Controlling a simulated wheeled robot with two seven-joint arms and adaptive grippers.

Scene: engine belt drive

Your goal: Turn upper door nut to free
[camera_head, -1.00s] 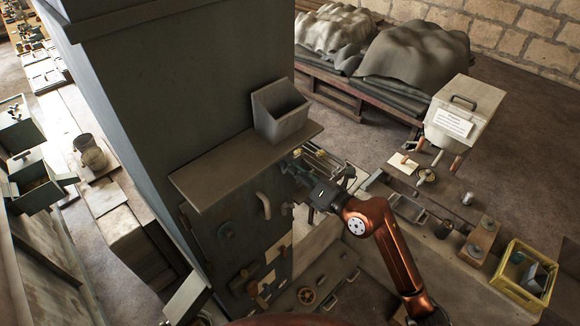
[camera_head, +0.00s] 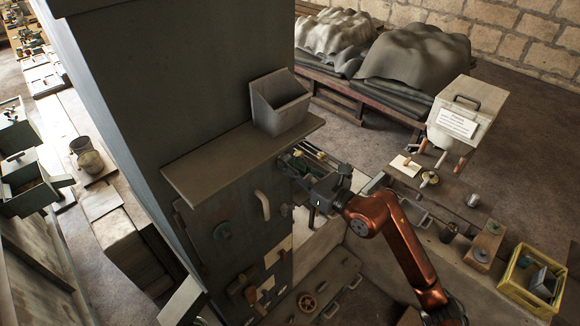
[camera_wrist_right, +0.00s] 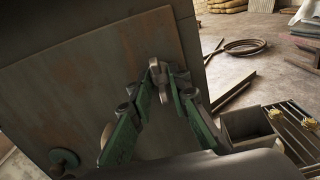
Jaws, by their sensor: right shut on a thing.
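The upper door nut (camera_wrist_right: 158,72) is a pale metal piece near the upper edge of the grey door (camera_wrist_right: 95,85) in the right wrist view. My right gripper (camera_wrist_right: 166,86) has its green fingers on both sides of the nut and is shut on it. In the head view my right gripper (camera_head: 287,162) is at the cabinet's right edge, just below the shelf, and hides the nut. The door (camera_head: 238,255) appears closed there. My left gripper is not in view.
The shelf (camera_head: 215,165) holding a grey open box (camera_head: 280,102) juts out above my right gripper. A bench with a yellow crate (camera_head: 528,280) stands to the right.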

